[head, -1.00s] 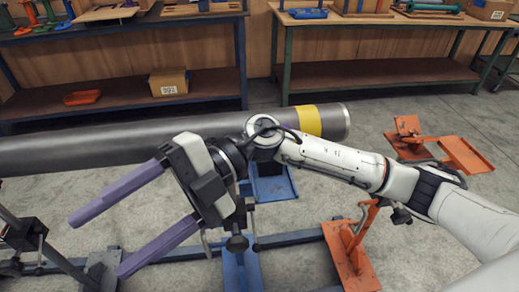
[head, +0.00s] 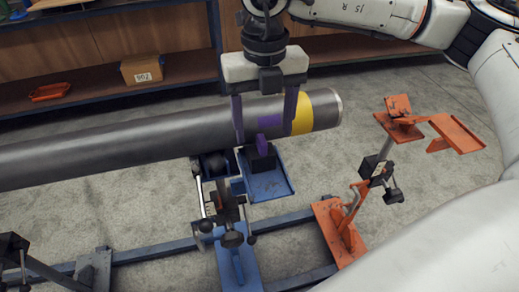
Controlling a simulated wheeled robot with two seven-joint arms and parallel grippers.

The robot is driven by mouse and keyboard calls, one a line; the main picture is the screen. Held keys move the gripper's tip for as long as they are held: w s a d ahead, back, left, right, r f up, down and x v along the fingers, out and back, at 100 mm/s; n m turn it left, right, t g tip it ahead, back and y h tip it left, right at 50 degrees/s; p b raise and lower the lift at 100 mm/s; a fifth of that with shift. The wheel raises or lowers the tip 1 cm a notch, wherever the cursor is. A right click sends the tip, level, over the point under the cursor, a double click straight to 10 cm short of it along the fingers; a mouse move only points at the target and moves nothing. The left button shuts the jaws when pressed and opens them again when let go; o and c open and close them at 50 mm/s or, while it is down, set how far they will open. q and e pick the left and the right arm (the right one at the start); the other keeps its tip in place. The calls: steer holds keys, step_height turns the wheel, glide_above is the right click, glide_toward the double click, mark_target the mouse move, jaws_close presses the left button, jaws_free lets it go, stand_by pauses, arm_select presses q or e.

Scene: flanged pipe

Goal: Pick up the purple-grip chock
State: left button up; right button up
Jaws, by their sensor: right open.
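The chock is a small dark block with an upright purple grip (head: 262,144). The fingertips straddle the purple grip in the picture, one to each side, with gaps showing. I cannot tell whether they are level with the grip in depth. The gripper is empty. My left gripper is not in the head view.
A long grey pipe (head: 110,145) with a yellow band and purple patch runs just behind the fingers. A blue stand with clamp levers (head: 230,215) is below. An orange stand (head: 340,230) is right of it. Shelves with a cardboard box (head: 142,69) are behind.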

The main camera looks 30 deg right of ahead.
mark_target(261, 156)
steer(key=shift+w+a+f+p, duration=0.15)
steer(key=shift+f+p, duration=0.15)
steer(key=shift+f, duration=1.2)
steer(key=shift+a+f+p, duration=0.1)
steer(key=shift+f+p, duration=0.2)
steer(key=shift+f, duration=1.2)
steer(key=c, duration=1.3)
steer(key=shift+r, duration=0.1)
